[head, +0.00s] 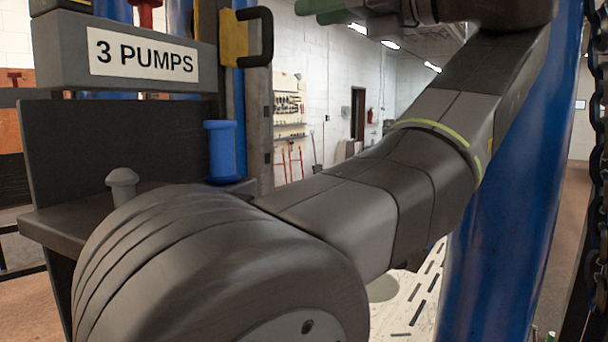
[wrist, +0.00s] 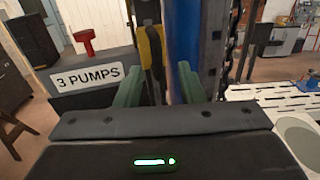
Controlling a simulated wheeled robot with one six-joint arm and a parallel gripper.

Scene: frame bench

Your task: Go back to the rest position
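My gripper (wrist: 160,85) shows in the wrist view as two green fingers standing well apart. No held object shows between them. Behind the gap are a yellow bracket with a black handle (wrist: 153,50) and a blue post (wrist: 185,45); I cannot tell how far off they are. In the head view, only green finger parts of my gripper (head: 330,8) show at the top edge, and the rest is cut off. My grey arm crosses the head view from bottom left to top right.
A grey box labelled "3 PUMPS" (head: 70,52) stands at left, with the yellow bracket (head: 233,38) beside it. Below, a dark shelf (head: 60,218) bears a blue spool (head: 221,152) and a grey knob (head: 122,184). A blue post (head: 510,210) and chain (head: 597,150) stand at right. A slotted white table (head: 415,300) lies below.

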